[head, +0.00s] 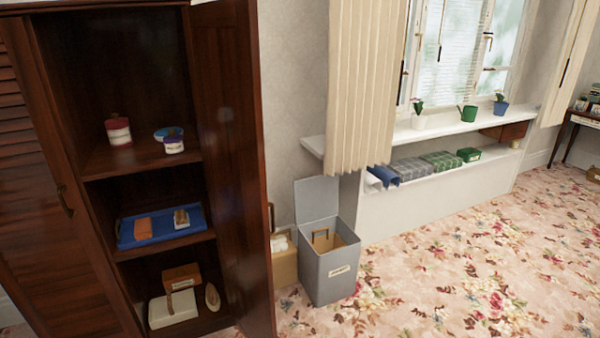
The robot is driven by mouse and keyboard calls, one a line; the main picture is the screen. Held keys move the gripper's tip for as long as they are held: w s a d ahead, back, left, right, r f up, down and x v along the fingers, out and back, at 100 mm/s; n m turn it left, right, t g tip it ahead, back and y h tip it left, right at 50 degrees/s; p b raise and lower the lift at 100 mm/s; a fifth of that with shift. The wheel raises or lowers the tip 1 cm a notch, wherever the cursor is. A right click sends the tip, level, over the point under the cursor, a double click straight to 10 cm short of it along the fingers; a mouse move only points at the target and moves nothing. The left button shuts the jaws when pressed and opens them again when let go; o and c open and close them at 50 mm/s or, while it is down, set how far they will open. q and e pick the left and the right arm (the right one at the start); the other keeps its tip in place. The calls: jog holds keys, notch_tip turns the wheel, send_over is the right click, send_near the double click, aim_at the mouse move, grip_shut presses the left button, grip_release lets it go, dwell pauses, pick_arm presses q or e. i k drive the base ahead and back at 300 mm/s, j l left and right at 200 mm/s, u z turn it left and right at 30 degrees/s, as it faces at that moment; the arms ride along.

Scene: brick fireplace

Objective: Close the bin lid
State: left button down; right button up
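A grey square bin (329,272) with a small white label on its front stands on the floral carpet near the middle of the head view. Its grey lid (316,198) is open and stands upright at the back of the bin, against the wall side. Something brown with a handle-like top shows inside the bin. Neither of my grippers is in view.
A dark wooden cabinet (232,150) with an open door stands left of the bin. A tan box (284,268) with white contents sits between them. A white windowsill (440,124) with pots runs behind at right, beside a hanging curtain (362,80). Carpet (460,270) in front is clear.

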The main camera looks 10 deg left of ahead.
aim_at(316, 198)
jog(key=i+z, duration=0.1)
jog(key=i, duration=0.8)
